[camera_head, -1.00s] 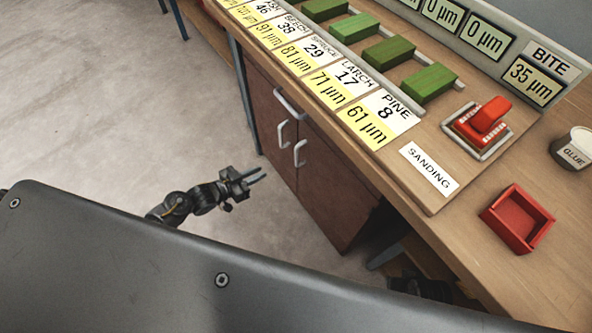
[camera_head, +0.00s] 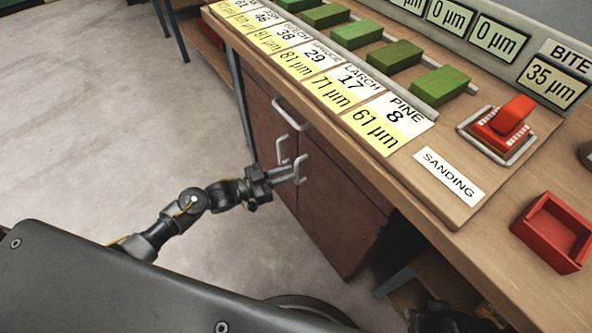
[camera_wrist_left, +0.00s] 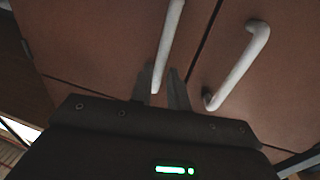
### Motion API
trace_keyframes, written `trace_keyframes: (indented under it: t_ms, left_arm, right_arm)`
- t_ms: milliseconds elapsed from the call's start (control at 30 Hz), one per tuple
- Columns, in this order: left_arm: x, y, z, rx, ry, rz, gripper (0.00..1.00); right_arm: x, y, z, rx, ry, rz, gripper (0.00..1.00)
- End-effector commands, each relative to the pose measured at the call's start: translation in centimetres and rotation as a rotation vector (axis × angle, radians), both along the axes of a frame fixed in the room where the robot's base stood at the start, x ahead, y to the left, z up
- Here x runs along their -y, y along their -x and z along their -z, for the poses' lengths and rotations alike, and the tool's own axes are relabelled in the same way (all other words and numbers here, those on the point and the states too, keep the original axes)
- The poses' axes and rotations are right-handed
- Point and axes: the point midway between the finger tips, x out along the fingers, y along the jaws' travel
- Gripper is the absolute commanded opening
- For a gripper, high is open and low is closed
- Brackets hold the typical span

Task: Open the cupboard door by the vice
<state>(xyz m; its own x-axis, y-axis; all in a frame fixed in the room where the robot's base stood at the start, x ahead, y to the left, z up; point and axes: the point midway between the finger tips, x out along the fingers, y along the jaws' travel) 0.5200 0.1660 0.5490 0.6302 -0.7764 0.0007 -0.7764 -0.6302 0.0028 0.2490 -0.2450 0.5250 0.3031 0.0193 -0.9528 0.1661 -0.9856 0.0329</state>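The brown cupboard (camera_head: 335,215) stands under the workbench. Its two doors are closed, each with a pale bar handle; the far handle (camera_head: 282,148) is clear of my gripper. My left gripper (camera_head: 296,178) is at the nearer handle (camera_head: 301,161). In the left wrist view, my left gripper (camera_wrist_left: 164,88) has its fingers apart, one on each side of the end of a handle (camera_wrist_left: 170,35). Firm contact is not visible. The other handle (camera_wrist_left: 238,68) is to the right, across the door gap. Dark parts at the bottom right seem to be my right arm; its fingers cannot be made out. No vice is visible.
A drawer handle (camera_head: 290,114) juts out above the doors. The bench top (camera_head: 490,235) overhangs the cupboard and carries green blocks, a red switch (camera_head: 503,122) and a red tray (camera_head: 555,232). Open floor (camera_head: 110,130) lies to the left.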

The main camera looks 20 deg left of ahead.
Motion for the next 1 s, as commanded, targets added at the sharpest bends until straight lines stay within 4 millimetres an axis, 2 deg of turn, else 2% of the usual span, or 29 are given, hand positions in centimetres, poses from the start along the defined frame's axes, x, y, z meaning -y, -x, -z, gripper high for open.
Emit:
trace_keyframes:
  t_ms: [100,300,633,767,1000]
  left_arm:
    - [1.5,-1.3,0.0,0.001,0.001,0.000,0.17]
    - [2.9,-2.3,0.1,0.000,0.000,0.000,0.17]
    - [3.1,-2.5,0.0,0.000,-0.001,0.000,0.17]
    - [3.1,-2.5,0.0,0.000,-0.001,0.000,0.00]
    - [3.0,-2.5,0.0,0.000,-0.001,-0.001,0.00]
  right_arm:
    - [0.0,0.1,-0.3,0.004,0.000,-0.001,0.43]
    - [-0.2,-0.3,-0.5,0.031,-0.004,-0.007,0.43]
    - [-0.3,-0.4,-0.6,0.038,-0.006,-0.010,0.43]
    - [-0.3,-0.4,-0.6,0.039,-0.006,-0.010,0.43]
    - [-0.3,-0.4,-0.6,0.039,-0.006,-0.010,0.43]
